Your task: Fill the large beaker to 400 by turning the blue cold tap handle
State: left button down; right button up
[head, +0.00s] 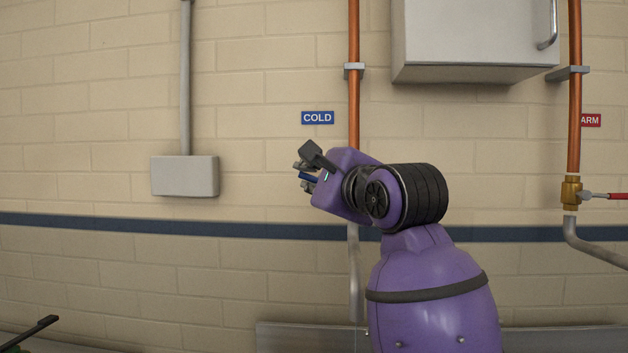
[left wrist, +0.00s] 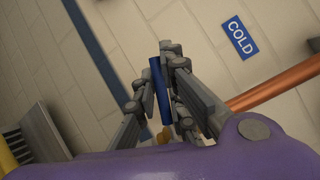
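The blue cold tap handle (head: 308,177) shows in small part at the wall, below the blue COLD sign (head: 317,118). In the left wrist view the blue handle (left wrist: 158,88) lies between the two grey fingers of my left gripper (left wrist: 158,80), with a finger close against each side. In the head view my left gripper (head: 306,168) is at the handle, and my purple wrist covers the cold tap's body. A bit of brass shows behind the fingers in the left wrist view. The large beaker and my right gripper are in neither view.
The cold copper pipe (head: 354,80) runs down behind my wrist to a grey spout pipe (head: 354,275). A wall cabinet (head: 475,42) hangs above right. The warm tap's red handle (head: 608,196) is at the far right. A grey wall box (head: 185,176) is left.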

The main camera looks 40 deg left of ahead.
pick_arm(q)
jog(key=f+n+h, duration=0.2)
jog(key=f+n, duration=0.1)
jog(key=shift+s+a+n+g, duration=0.1)
jog(key=shift+a+n+g, duration=0.1)
jog(key=shift+n+g, duration=0.1)
dwell(0.3)
jog(key=c, duration=1.8)
grip_release()
jog(key=shift+d+r, duration=0.1)
jog(key=v, duration=1.2)
